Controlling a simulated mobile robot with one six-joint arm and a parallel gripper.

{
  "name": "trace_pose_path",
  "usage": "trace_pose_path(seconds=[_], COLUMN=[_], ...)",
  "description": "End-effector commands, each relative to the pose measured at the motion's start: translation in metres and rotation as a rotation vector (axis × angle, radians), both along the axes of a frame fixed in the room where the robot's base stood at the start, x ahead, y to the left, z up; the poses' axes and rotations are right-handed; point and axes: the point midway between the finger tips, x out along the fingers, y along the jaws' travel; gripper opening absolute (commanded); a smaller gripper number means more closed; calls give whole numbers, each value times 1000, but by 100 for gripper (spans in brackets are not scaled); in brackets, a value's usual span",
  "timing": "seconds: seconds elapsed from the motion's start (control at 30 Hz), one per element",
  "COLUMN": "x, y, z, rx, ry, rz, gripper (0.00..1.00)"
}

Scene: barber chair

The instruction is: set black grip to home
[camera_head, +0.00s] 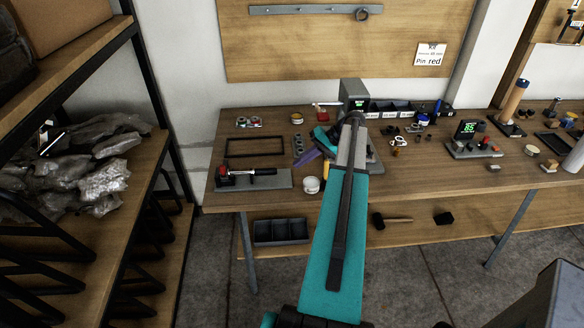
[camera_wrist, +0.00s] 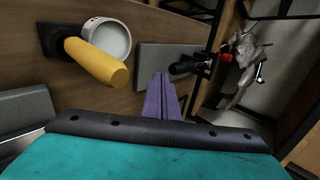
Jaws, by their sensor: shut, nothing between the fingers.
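The black grip (camera_head: 265,171) is a dark handle lying roughly level at the right end of a red-and-dark clamp-like fitting on a grey base plate (camera_head: 275,183), at the left front of the bench. In the wrist view the black grip (camera_wrist: 185,69) points toward my fingers, with the red part (camera_wrist: 226,57) beyond it. My gripper (camera_head: 306,156) has purple fingers, to the right of the grip and apart from it. In the wrist view the fingers (camera_wrist: 162,82) are together and empty, over the plate's near edge.
A yellow cylinder (camera_wrist: 98,62) and a white round container (camera_wrist: 112,36) stand close beside my fingers. A black rectangular frame (camera_head: 256,147) lies behind the plate. A shelf with wrapped bags (camera_head: 90,165) is at the left. More small parts crowd the bench to the right.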

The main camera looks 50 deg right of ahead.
Motion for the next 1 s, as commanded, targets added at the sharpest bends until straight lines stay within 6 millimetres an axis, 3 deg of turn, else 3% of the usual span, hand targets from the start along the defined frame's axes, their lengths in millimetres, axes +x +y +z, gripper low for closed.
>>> trace_pose_path(seconds=[0.5, 1.0], x=[-32, -36], y=[-33, -36], z=[45, 53], rx=[0, 0], ry=[0, 0], rz=[5, 8], gripper=[0, 0])
